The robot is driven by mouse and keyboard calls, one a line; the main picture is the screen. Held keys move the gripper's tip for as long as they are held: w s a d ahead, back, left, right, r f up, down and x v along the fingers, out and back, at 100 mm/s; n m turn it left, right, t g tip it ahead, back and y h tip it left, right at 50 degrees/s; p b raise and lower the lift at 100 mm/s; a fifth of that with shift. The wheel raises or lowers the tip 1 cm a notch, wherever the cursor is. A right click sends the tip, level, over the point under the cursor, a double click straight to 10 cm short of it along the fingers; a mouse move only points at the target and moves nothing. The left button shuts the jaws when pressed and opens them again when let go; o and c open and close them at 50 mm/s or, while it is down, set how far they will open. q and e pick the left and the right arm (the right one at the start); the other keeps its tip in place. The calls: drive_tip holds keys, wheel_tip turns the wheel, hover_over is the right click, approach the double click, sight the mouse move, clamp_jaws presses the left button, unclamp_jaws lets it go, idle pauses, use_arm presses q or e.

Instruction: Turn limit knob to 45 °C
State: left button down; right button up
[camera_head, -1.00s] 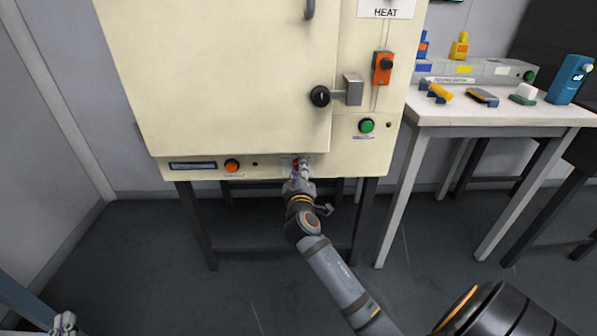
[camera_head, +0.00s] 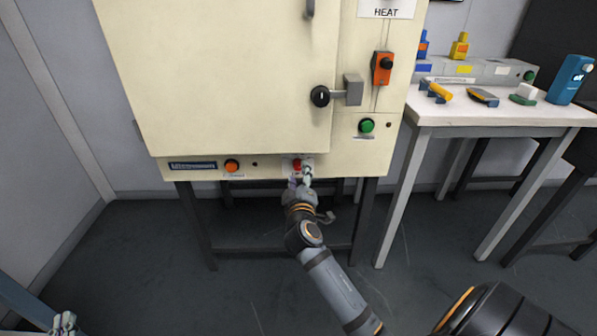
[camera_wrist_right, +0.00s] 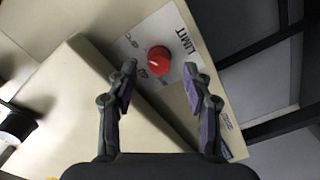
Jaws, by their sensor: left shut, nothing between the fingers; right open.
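The red limit knob (camera_head: 297,165) sits on the lower front panel of the cream oven. In the right wrist view the knob (camera_wrist_right: 159,60) stands on a white plate marked LIMIT (camera_wrist_right: 183,40), with scale figures too small to read surely. My right gripper (camera_head: 300,182) is open just below and in front of the knob. In the wrist view its two fingers (camera_wrist_right: 161,84) are apart, with the knob ahead of them, between their lines and untouched. My left gripper (camera_head: 64,322) is at the bottom left corner of the head view, shut and empty, far from the oven.
The oven door has a black-knobbed latch (camera_head: 320,96). An orange button (camera_head: 232,166) and a green button (camera_head: 367,126) are on the panels. An orange switch box (camera_head: 382,68) is above. A white table (camera_head: 500,114) with tools stands right. The floor below is clear.

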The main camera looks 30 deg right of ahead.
drive_tip(key=v, duration=0.5)
drive_tip(key=shift+w, duration=0.1)
